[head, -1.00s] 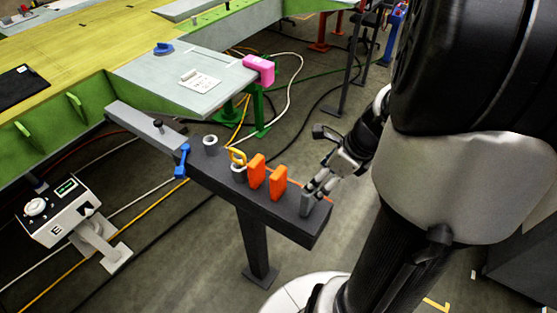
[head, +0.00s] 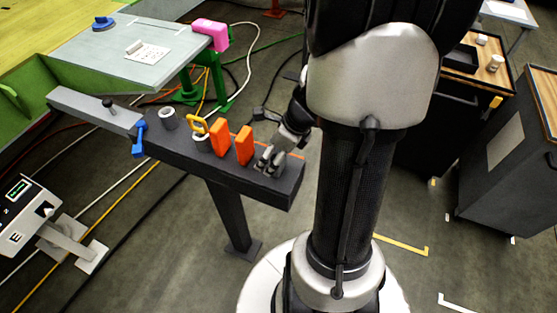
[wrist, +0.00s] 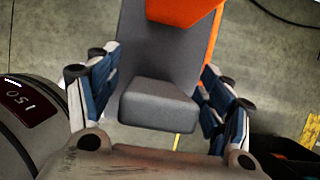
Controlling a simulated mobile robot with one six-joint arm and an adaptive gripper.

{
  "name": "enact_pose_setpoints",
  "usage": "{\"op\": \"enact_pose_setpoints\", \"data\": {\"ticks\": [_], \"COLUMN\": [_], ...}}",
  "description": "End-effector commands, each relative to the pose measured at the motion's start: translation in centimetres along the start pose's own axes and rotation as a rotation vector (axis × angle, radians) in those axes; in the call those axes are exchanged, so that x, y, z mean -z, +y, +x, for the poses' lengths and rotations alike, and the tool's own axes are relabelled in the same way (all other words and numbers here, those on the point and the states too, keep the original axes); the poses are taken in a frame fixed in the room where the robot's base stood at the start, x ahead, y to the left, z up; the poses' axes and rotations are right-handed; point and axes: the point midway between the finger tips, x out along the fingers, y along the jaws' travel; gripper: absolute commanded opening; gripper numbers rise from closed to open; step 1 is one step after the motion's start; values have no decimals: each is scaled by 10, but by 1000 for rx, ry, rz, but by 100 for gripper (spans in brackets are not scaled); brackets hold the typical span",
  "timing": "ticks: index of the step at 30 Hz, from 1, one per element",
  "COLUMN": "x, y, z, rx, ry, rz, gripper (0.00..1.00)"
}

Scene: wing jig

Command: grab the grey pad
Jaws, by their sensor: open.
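The grey pad (wrist: 157,104) is a small block with rounded edges. In the wrist view it sits on the dark grey bar (wrist: 165,55), centred between the two fingers of my gripper (wrist: 155,85). The fingers are open, with a visible gap on each side of the pad. In the head view my gripper (head: 267,163) is down at the right end of the bar (head: 282,187), to the right of the orange blocks. There I cannot clearly tell the pad from the fingers.
Two orange blocks (head: 220,138) (head: 244,146), a yellow ring-shaped part (head: 197,125), a grey ring (head: 168,117) and a blue clamp (head: 139,138) are along the bar. A pink block (head: 211,34) is on the jig corner. Black cabinets stand to the right.

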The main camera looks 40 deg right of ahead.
Motion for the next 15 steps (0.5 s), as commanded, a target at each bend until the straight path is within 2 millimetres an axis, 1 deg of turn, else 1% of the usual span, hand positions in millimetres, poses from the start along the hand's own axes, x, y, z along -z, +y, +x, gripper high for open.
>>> {"op": "enact_pose_setpoints", "data": {"ticks": [3, 15], "x": [-1, 0], "y": [0, 0], "z": [-2, -2], "rx": [1, 1], "ry": [0, 0], "rz": [-1, -1], "gripper": [73, 47]}}
